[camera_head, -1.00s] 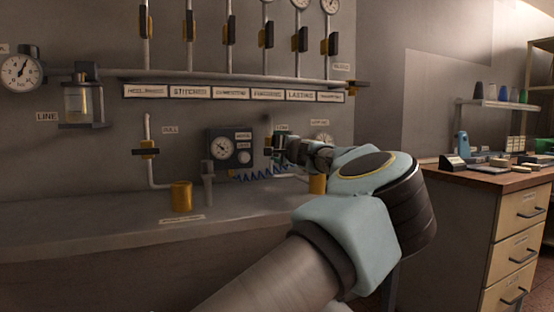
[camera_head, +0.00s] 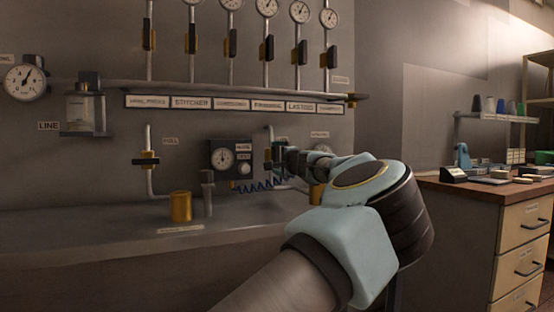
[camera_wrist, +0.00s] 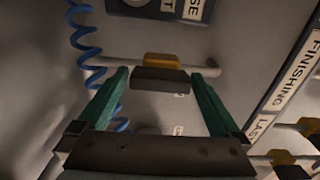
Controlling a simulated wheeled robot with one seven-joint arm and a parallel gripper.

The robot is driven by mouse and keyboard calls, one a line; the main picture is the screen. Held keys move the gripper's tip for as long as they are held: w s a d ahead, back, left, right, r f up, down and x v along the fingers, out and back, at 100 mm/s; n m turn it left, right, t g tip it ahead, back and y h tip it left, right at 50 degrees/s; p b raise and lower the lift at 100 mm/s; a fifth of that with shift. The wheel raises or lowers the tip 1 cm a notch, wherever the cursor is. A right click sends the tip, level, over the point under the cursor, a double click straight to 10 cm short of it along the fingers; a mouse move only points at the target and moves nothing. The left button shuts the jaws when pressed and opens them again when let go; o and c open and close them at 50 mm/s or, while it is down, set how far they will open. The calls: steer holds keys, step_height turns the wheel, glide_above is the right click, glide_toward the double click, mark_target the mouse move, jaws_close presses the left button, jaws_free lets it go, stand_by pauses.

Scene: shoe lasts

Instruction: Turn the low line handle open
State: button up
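The low line valve has a yellow body (camera_wrist: 162,60) and a dark bar handle (camera_wrist: 158,80) on a thin pipe. In the wrist view the bar lies roughly along the pipe. My gripper (camera_wrist: 167,72) is open, with one green finger on each side of the handle; I cannot tell whether either touches it. In the head view my gripper (camera_head: 284,158) is at the wall right of the gauge box, and it hides most of this valve (camera_head: 267,155).
The gauge box (camera_head: 232,158) and a blue coiled hose (camera_head: 258,185) are close left of my gripper. Another valve (camera_head: 146,160) sits further left, its bar across its pipe. A label rail (camera_head: 235,103) runs above. The grey ledge (camera_head: 120,230) is below, with yellow cups (camera_head: 181,207).

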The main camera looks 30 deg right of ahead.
steer(key=shift+s, duration=0.1)
steer(key=s+a+b, duration=0.1)
steer(key=s, duration=0.9)
steer(key=shift+s+a, duration=0.15)
steer(key=shift+s, duration=0.1)
